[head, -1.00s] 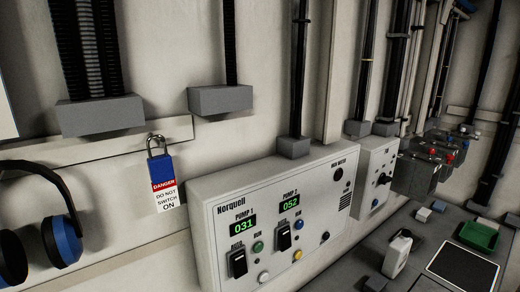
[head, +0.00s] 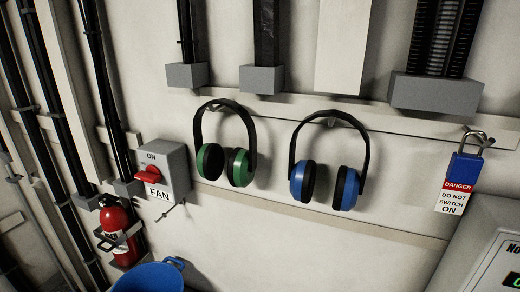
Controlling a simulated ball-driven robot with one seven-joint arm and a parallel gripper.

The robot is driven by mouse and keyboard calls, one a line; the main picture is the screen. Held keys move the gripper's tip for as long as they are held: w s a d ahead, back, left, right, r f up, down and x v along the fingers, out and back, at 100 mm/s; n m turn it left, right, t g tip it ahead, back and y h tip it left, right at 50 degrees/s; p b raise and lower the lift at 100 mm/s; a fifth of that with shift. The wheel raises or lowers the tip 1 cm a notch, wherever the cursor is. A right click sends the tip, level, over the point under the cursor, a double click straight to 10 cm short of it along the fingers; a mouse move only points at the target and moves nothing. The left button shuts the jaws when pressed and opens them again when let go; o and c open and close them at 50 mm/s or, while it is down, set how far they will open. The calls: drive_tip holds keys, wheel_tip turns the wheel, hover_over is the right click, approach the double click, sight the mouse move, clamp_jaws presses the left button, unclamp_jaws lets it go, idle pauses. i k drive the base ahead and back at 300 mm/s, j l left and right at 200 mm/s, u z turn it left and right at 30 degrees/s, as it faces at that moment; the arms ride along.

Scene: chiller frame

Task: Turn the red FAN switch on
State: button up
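The FAN switch (head: 148,175) is a red rotary handle on the front of a grey box (head: 178,165) on the wall, at the left of the head view. ON is printed above the handle, and a white FAN label (head: 158,193) is below it. The handle lies roughly sideways, tilted, and does not point up at ON. A small dark hook or pin hangs under the box. My gripper is not in view.
Green earmuffs (head: 239,167) and blue earmuffs (head: 309,184) hang right of the box. A blue padlock (head: 466,166) with a danger tag hangs farther right. A red extinguisher (head: 114,222) and blue bucket (head: 150,277) are below the box. Pipes run at left.

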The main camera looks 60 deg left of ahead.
sight(152, 174)
drive_tip(key=u, duration=1.95)
